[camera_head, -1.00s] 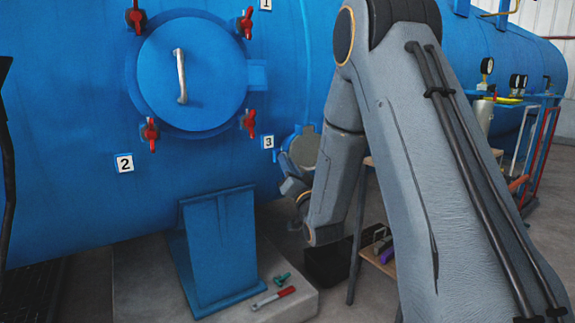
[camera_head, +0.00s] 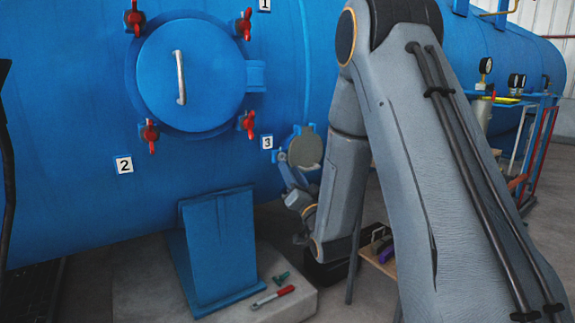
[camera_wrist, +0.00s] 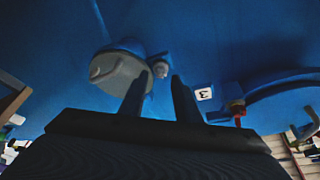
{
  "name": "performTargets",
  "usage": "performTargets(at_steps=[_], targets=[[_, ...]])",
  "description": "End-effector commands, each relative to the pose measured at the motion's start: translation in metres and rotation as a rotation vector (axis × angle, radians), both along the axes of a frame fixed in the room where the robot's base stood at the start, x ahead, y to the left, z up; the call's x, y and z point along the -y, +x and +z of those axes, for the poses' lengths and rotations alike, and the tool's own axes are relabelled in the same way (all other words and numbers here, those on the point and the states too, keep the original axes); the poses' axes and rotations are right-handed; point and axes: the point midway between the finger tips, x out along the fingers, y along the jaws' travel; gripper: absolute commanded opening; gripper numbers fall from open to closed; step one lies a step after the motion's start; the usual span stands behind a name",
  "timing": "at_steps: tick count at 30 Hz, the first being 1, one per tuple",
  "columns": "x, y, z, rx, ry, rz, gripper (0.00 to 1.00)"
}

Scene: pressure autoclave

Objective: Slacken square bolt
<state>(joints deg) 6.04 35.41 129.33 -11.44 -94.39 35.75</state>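A small round side hatch (camera_head: 305,148) with a grey-beige cover sits low on the blue vessel, near the label 3. It also shows in the wrist view (camera_wrist: 122,78), tilted by the camera angle. A small pale bolt-like fitting (camera_wrist: 160,70) stands at the hatch's edge; it is too blurred to tell whether its head is square. My gripper (camera_wrist: 157,84) is open, its two dark fingers apart with nothing held. The fingertips overlap the hatch's edge in the picture, just below the fitting; contact cannot be told.
The large round door (camera_head: 192,75) has red clamps around it. A blue support leg (camera_head: 219,250) stands on a concrete plinth (camera_head: 150,290). A red-handled tool (camera_head: 272,297) lies there. A small wooden stand (camera_head: 378,262) is close beside my forearm.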

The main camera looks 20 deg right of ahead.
Motion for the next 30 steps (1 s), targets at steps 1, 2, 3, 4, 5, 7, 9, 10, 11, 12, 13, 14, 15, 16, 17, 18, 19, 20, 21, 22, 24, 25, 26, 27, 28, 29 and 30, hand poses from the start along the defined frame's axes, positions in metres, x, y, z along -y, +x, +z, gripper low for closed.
performTargets(at_steps=[1, 2, 3, 4, 5, 7, 9, 10, 11, 12, 13, 14, 15, 16, 17, 18, 19, 20, 21, 22, 24, 25, 26, 27, 28, 29, 30], targets=[[0.001, -0.008, -0.003, -0.003, 0.0, -0.001, 0.3], [0.001, -0.012, -0.004, -0.003, 0.0, -0.001, 0.3], [0.002, -0.017, -0.006, -0.003, 0.0, -0.001, 0.3], [0.002, -0.02, -0.007, -0.003, 0.0, -0.001, 0.3], [0.003, -0.023, -0.008, -0.001, 0.0, 0.0, 0.3], [0.003, -0.028, -0.01, -0.002, 0.0, 0.0, 0.3], [0.003, -0.03, -0.01, 0.0, 0.0, 0.0, 0.3], [0.003, -0.031, -0.011, 0.0, 0.0, 0.0, 0.3], [0.003, -0.032, -0.011, 0.001, 0.0, 0.0, 0.3], [0.003, -0.032, -0.011, 0.001, 0.0, 0.0, 0.3], [0.003, -0.032, -0.011, 0.001, 0.0, 0.0, 0.3], [0.003, -0.032, -0.011, 0.001, 0.0, 0.0, 0.3], [0.003, -0.032, -0.011, 0.001, 0.0, 0.0, 0.3], [0.003, -0.032, -0.011, 0.001, 0.0, 0.0, 0.3], [0.003, -0.032, -0.011, 0.001, 0.0, 0.0, 0.3], [0.003, -0.031, -0.011, 0.0, 0.0, 0.0, 0.3], [0.002, -0.031, -0.011, -0.002, -0.001, 0.002, 0.3], [0.001, -0.031, -0.011, -0.008, -0.004, 0.002, 0.3], [-0.003, -0.03, -0.013, -0.022, -0.009, 0.005, 0.3], [-0.007, -0.029, -0.014, -0.036, -0.016, 0.008, 0.3], [-0.022, -0.025, -0.019, -0.093, -0.042, 0.017, 0.3], [-0.03, -0.024, -0.023, -0.126, -0.057, 0.023, 0.3], [-0.04, -0.023, -0.027, -0.162, -0.075, 0.03, 0.3], [-0.053, -0.023, -0.033, -0.217, -0.103, 0.041, 0.3], [-0.064, -0.024, -0.039, -0.261, -0.124, 0.05, 0.3], [-0.075, -0.025, -0.044, -0.304, -0.148, 0.06, 0.3], [-0.088, -0.029, -0.053, -0.366, -0.181, 0.074, 0.3]])
